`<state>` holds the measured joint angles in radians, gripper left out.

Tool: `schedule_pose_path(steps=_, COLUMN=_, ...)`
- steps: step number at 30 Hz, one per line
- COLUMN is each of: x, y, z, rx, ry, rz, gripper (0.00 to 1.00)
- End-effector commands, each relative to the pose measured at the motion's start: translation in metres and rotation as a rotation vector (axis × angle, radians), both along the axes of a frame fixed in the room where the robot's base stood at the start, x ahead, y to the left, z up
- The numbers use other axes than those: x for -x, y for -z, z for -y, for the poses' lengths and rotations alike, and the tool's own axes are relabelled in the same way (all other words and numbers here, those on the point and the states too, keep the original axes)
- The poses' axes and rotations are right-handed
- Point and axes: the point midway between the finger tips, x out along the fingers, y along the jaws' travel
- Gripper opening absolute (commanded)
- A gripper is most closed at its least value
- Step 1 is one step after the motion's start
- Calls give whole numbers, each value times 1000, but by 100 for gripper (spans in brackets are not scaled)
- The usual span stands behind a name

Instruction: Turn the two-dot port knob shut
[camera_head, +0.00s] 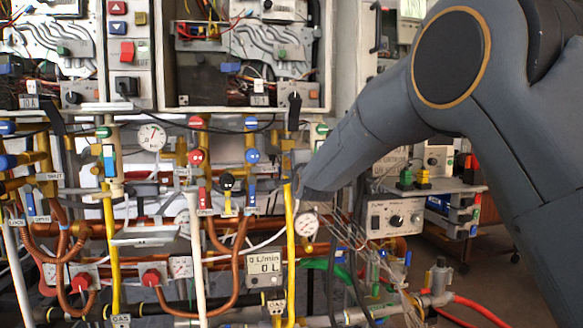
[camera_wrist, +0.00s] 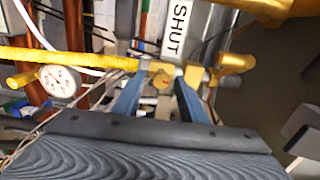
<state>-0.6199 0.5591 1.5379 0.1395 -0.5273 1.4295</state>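In the wrist view, a small yellow-brass knob or fitting (camera_wrist: 162,79) sits on the pipework at the end of a yellow pipe (camera_wrist: 90,60). A white SHUT label (camera_wrist: 176,32) is just above it. My gripper (camera_wrist: 160,86) has its two blue-grey fingers apart, one on each side of this fitting; contact is not clear. I cannot make out two dots on it, so I cannot tell if it is the two-dot port knob. In the head view, my arm's end is beside the upper part of the yellow pipe (camera_head: 291,245) and hides the fingers.
A round gauge (camera_wrist: 58,80) is left of the gripper in the wrist view. In the head view, red (camera_head: 197,157), blue (camera_head: 252,156) and black (camera_head: 227,182) knobs crowd the pipes to the left. A grey control box (camera_head: 394,217) stands to the right.

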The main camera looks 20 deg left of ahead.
Motion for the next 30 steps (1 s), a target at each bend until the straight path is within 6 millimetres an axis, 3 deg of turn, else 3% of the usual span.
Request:
schedule_pose_path(steps=11, x=5, y=-2, z=2, rx=-2, ry=0, rz=3, gripper=39)
schedule_pose_path(steps=24, x=58, y=-1, z=34, rx=-1, ry=-1, rz=2, gripper=39)
schedule_pose_path(steps=30, x=67, y=-1, z=40, rx=-1, ry=0, rz=1, gripper=39)
